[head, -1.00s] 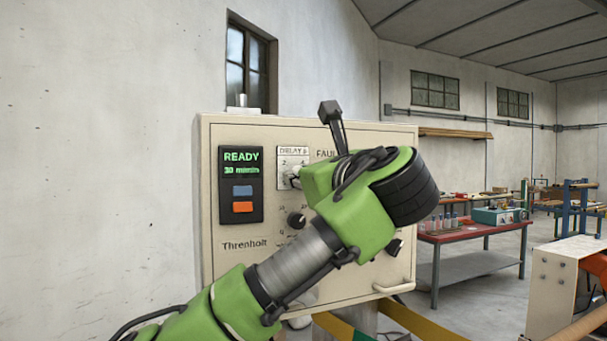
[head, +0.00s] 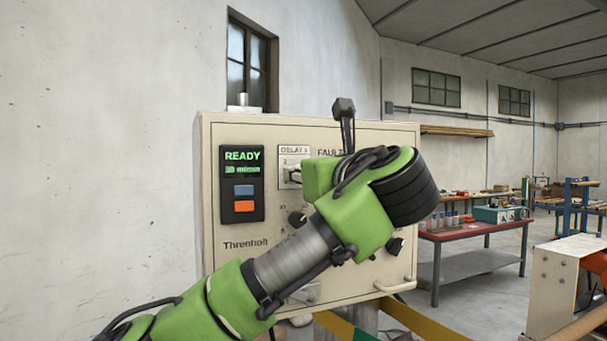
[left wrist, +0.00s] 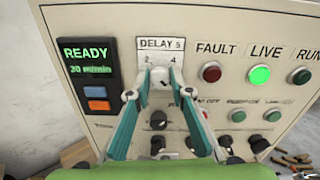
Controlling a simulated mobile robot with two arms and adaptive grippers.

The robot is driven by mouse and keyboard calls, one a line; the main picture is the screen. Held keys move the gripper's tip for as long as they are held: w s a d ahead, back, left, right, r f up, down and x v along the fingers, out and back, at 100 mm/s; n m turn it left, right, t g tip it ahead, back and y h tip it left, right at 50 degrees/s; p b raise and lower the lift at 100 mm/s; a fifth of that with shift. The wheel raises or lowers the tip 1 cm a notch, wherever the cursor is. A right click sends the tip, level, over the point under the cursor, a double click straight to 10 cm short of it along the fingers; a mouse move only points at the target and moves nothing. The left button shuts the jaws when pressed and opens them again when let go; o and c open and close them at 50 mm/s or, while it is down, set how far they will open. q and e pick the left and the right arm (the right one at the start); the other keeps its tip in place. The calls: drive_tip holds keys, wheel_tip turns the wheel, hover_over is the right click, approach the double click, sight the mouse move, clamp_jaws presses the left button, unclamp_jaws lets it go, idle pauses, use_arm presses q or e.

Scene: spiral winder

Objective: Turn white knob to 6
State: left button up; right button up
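The white knob (left wrist: 160,77) sits on the DELAY s dial plate (left wrist: 161,44) on the panel, with the marks 2 and 4 readable above it. My left gripper (left wrist: 160,79) has its two teal fingers on either side of the knob, with tips very close to it. I cannot tell if they touch it. The knob's pointer direction and the lower marks are hidden. In the head view the dial plate (head: 294,152) shows beside my left gripper (head: 291,175), and my green wrist covers much of the panel. My right gripper is not in view.
Left of the dial is the READY display (left wrist: 88,60) with blue and orange buttons. FAULT (left wrist: 212,72) and LIVE (left wrist: 259,75) lamps are to its right; LIVE glows green. Black knobs (left wrist: 158,119) sit below. A red table (head: 470,231) stands farther back at right.

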use_arm(q)
drive_tip(key=shift+o, duration=1.3)
drive_tip(key=shift+a+r, duration=0.1)
drive_tip(key=shift+w, duration=0.2)
drive_tip(key=shift+f, duration=0.2)
drive_tip(key=v, duration=1.1)
drive_tip(key=shift+s, duration=0.35)
drive_tip(key=shift+s, duration=0.2)
